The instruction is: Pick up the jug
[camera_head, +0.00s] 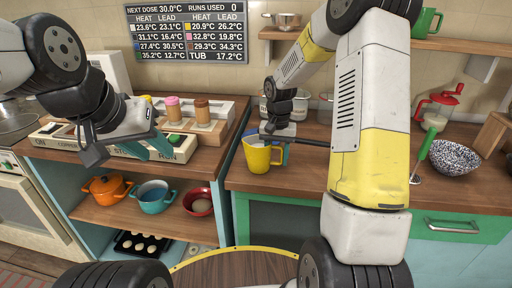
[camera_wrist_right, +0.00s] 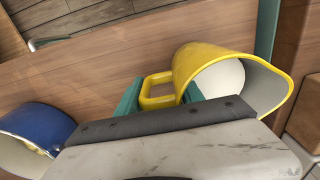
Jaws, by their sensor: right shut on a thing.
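The yellow jug (camera_head: 257,160) is upright at the front edge of the middle counter in the head view; whether its base touches the wood I cannot tell. In the right wrist view the jug (camera_wrist_right: 220,62) shows its pale inside and its yellow handle (camera_wrist_right: 156,102). My right gripper (camera_wrist_right: 162,95) is shut on the handle, with teal fingers either side of it; in the head view the gripper (camera_head: 275,146) is partly hidden at the jug's back right. My left gripper (camera_head: 146,151) is open and empty, in front of the left counter's edge.
A blue container (camera_wrist_right: 38,128) is near the right gripper. The left counter has a rack with capped bottles (camera_head: 173,109); orange (camera_head: 108,187) and teal (camera_head: 154,196) pots stand below. A speckled bowl (camera_head: 454,157) and red-handled grinder (camera_head: 440,105) are at right.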

